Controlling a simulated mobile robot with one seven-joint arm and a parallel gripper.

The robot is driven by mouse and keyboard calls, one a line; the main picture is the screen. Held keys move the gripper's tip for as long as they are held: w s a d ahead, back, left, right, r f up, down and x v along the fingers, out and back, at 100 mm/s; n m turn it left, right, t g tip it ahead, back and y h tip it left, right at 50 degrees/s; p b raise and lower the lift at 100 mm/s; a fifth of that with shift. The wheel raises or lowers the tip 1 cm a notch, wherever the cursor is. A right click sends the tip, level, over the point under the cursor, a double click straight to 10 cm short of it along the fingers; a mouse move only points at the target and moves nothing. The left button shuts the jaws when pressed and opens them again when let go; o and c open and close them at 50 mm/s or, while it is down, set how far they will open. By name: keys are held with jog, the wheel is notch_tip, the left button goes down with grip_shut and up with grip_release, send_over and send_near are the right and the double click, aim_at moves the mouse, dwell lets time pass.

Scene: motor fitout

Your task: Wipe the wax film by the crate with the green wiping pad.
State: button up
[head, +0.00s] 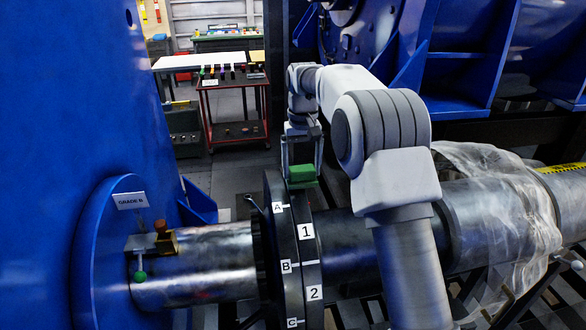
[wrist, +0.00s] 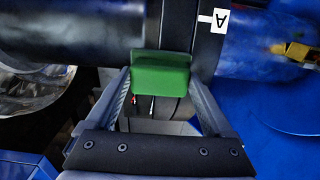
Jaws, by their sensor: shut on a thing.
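The green wiping pad (head: 302,173) is a small block held between the fingers of my gripper (head: 303,160). It hangs at the top of the dark flange pair (head: 297,250), near the labels A and 1. In the wrist view the pad (wrist: 160,73) sits across the two fingertips, in front of the flange's dark edge (wrist: 176,25). I cannot tell whether the pad touches the flange. I cannot make out a wax film on any surface, and I cannot identify the crate.
A steel shaft (head: 215,262) runs through the flange, with crumpled clear plastic (head: 497,220) around its right part. A red cart (head: 233,105) stands behind; floor between is open.

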jog(key=shift+d+r, duration=0.1)
jog(key=shift+r, duration=2.95)
notch_tip(320, 180, up, 2)
jog(key=shift+r, duration=0.5)
